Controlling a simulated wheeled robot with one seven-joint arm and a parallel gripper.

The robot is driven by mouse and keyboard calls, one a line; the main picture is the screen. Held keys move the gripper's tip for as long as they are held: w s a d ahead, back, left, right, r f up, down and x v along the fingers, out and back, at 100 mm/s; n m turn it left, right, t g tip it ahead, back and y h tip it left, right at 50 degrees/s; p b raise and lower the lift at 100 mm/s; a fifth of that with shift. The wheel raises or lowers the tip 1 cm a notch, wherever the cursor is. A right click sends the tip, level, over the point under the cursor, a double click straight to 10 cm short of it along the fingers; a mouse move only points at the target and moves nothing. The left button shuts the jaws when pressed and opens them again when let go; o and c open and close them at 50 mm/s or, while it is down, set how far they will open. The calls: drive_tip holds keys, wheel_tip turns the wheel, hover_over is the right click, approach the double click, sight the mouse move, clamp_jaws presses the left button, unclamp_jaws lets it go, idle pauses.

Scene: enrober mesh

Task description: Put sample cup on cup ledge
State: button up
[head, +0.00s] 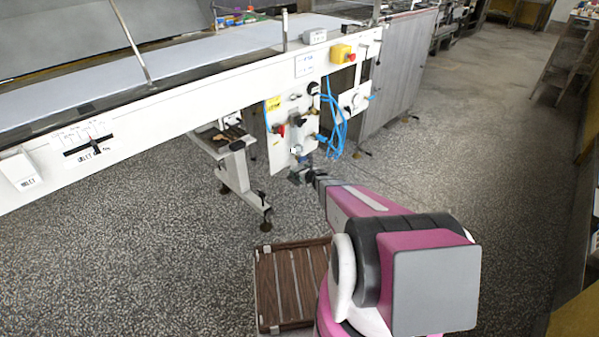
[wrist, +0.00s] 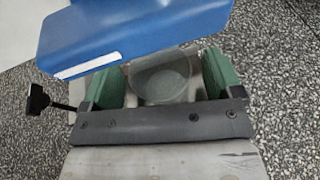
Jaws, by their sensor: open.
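The sample cup (wrist: 163,82) is a round, greyish, see-through cup in the wrist view. It stands between the two green fingers of my gripper (wrist: 162,78), with a narrow gap on each side. My gripper is open and not clamped on the cup. A pale plate, seemingly the cup ledge (wrist: 118,84), shows around the cup; whether the cup rests fully on it I cannot tell. In the head view my gripper (head: 299,176) is at the lower end of the white valve panel (head: 281,147), and the cup there is too small to make out clearly.
A blue block (wrist: 135,35) with a white stripe hangs close over the cup. A black knob (wrist: 38,99) sticks out left of my gripper. Blue hoses (head: 335,125) hang right of the panel. A brown slatted pallet (head: 266,290) lies on the floor. Open floor lies to the right.

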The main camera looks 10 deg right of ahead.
drive_tip(key=v, duration=1)
drive_tip(key=s+d+r+m+g+h, duration=0.2)
drive_tip(key=s+r+m+h, duration=0.15)
drive_tip(key=r+m, duration=0.45)
drive_tip(key=s+d+r+m+g+h, duration=0.1)
drive_tip(key=s+d+r+m+h, duration=0.3)
drive_tip(key=m, duration=0.9)
drive_tip(key=s+a+r+m+g, duration=0.3)
drive_tip(key=s+m, duration=0.3)
drive_tip(key=s+a+r+m+g+y, duration=0.1)
drive_tip(key=s+a+r+m+g, duration=0.2)
drive_tip(key=s+m, duration=0.4)
drive_tip(key=s+a+r+m+g, duration=0.3)
drive_tip(key=s+a+m+g, duration=0.1)
drive_tip(key=s+m, duration=0.3)
drive_tip(key=shift+s+a+r, duration=0.15)
drive_tip(key=shift+a+r, duration=0.05)
drive_tip(key=shift+a, duration=0.1)
